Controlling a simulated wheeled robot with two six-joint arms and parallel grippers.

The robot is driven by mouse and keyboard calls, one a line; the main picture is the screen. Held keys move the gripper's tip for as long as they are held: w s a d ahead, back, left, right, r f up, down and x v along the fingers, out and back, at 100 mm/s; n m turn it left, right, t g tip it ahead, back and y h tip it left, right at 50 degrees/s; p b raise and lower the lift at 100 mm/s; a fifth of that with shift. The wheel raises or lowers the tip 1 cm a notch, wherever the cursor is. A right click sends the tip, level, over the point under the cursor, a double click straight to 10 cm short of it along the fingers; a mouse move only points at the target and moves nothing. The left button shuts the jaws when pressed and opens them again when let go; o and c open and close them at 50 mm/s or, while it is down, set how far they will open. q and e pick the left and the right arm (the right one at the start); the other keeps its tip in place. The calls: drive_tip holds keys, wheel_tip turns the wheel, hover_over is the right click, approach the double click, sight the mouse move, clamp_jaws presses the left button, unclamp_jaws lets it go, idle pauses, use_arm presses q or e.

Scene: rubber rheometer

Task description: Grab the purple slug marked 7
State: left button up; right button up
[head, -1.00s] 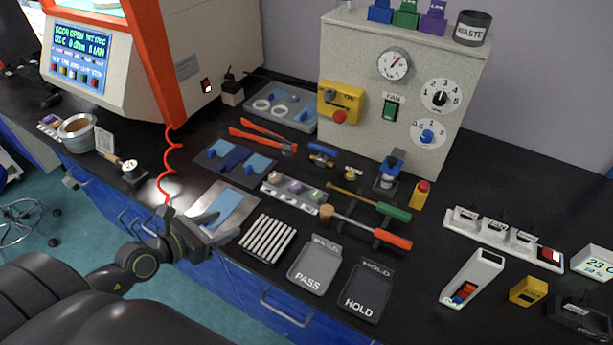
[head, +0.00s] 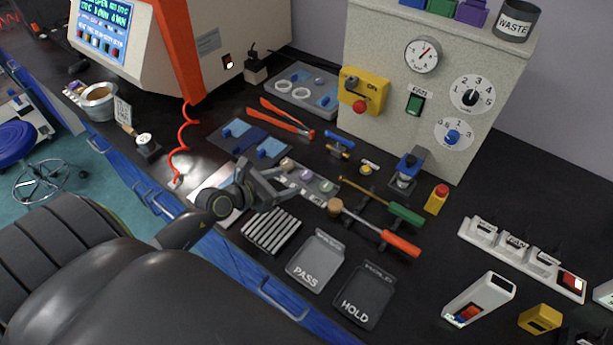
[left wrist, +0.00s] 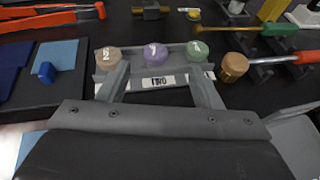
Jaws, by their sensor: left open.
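The purple slug (left wrist: 156,54) stands in the middle of a small grey rack (left wrist: 135,87) with a white label strip. Its top mark is too small to read surely. A beige slug (left wrist: 108,58) is to its left and a green slug (left wrist: 198,52) to its right. In the head view the purple slug (head: 306,174) is just beyond my left gripper (head: 280,180). In the left wrist view my left gripper (left wrist: 160,76) is open and empty, its fingers on either side of the label strip, with the purple slug ahead between them. My right gripper is not in view.
A mallet with an orange handle (head: 400,242) lies close right of the rack. A dark mat with blue pieces (head: 235,140) is to its left. The white-striped rack (head: 270,230) and PASS tray (head: 315,262) are nearer the front edge.

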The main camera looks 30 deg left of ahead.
sight(303, 175)
use_arm(q)
drive_tip(key=shift+a+f+x, duration=0.1)
drive_tip(key=shift+a+x, duration=0.1)
drive_tip(key=shift+x, duration=1.55)
drive_tip(key=shift+a+f+x, duration=0.15)
drive_tip(key=shift+x, duration=1.55)
drive_tip(key=c, duration=1.1)
